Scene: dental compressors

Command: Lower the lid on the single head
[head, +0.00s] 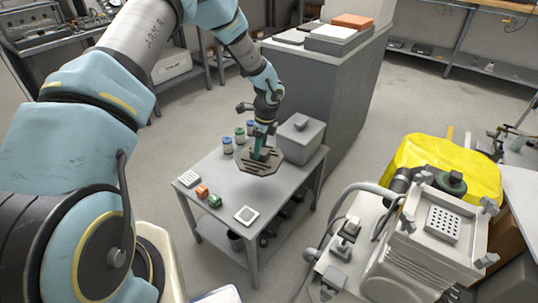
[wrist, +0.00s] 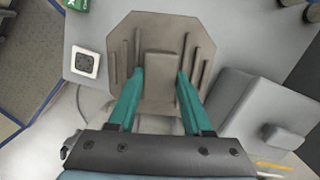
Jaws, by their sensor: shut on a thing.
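My gripper (head: 260,150) is over the grey table, shut on the raised central block of an octagonal grey-brown lid (head: 251,166). In the wrist view the teal fingers of my gripper (wrist: 160,74) stand on either side of that block, and the lid (wrist: 124,30) shows several parallel ribs. The lid looks about level; I cannot tell how far it is above the tabletop. At the lower right stands a compressor machine (head: 420,262) with a square frame on top around a perforated plate (head: 443,222). I cannot tell for sure whether this is the single head.
The table (head: 215,168) carries a grey box with a knob (head: 300,138), several jars (head: 239,135), orange and green blocks (head: 202,191), and a white square piece (head: 246,215). A tall grey cabinet (head: 325,85) stands behind. A yellow cover (head: 440,160) lies beyond the machine.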

